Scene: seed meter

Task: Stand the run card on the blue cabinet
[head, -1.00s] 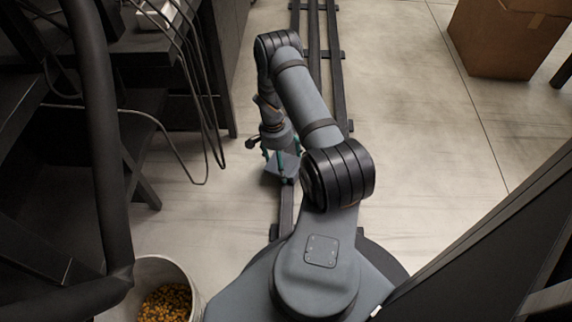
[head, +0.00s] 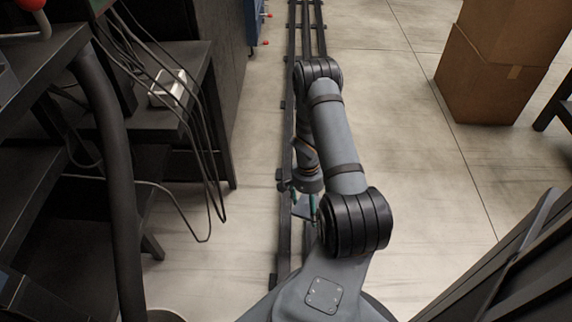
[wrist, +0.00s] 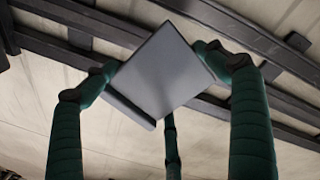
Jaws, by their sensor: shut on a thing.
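The run card appears as a plain grey plate with a folded lip along one edge in the wrist view (wrist: 165,68). It is tilted, and in the head view only a small grey part of it (head: 302,207) shows below my arm. My gripper (wrist: 160,75) has green fingers with dark tips, shut on the card at its sides, with a third finger behind. The card is held in the air above the floor rail. A strip of a blue cabinet (head: 254,20) with red knobs shows at the top of the head view, far ahead of my gripper.
Floor rails (head: 290,110) run ahead along the middle. On the left stand dark benches with hanging cables (head: 207,150) and a white power strip (head: 167,88). Stacked cardboard boxes (head: 485,75) stand at the right. The floor between the rails and boxes is clear.

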